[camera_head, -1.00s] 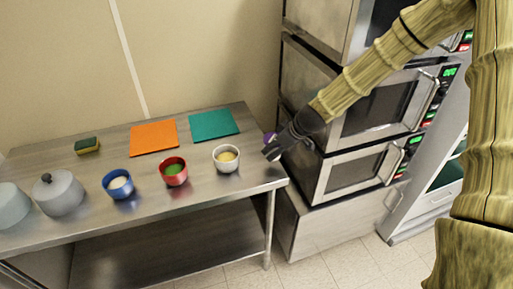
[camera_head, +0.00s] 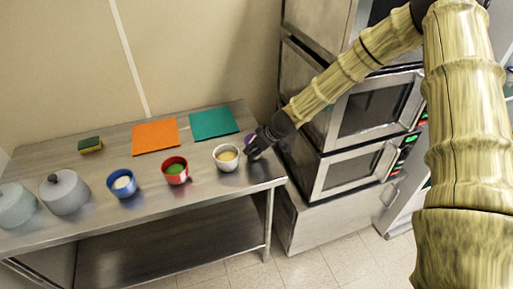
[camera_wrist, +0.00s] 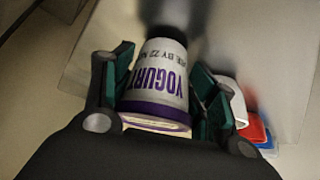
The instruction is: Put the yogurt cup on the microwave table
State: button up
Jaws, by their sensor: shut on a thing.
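The yogurt cup (camera_wrist: 158,82) is white with purple lettering and a purple band in the wrist view. My gripper (camera_wrist: 163,75) is shut on it, with one green-padded finger on each side. In the head view my gripper (camera_head: 254,150) is over the right end of the steel table (camera_head: 205,205), next to the white bowl. Only a purple bit of the cup (camera_head: 249,138) shows behind the gripper there. I cannot tell whether the cup touches the table top.
White (camera_head: 226,157), red (camera_head: 175,170) and blue (camera_head: 122,183) bowls stand in a row on the table. Teal (camera_head: 214,123) and orange (camera_head: 155,136) mats, a sponge (camera_head: 90,145) and grey pots (camera_head: 64,192) lie left. Stacked microwaves (camera_head: 350,170) stand close on the right.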

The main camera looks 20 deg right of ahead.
jog(key=shift+f, duration=0.3)
jog(key=shift+f, duration=0.2)
jog(key=o, duration=1.2)
jog(key=shift+c, duration=0.2)
jog(key=shift+r, duration=0.15)
jog(key=shift+r, duration=0.15)
jog(key=b+v, duration=0.2)
jog(key=v, duration=1)
jog(key=shift+a, duration=0.1)
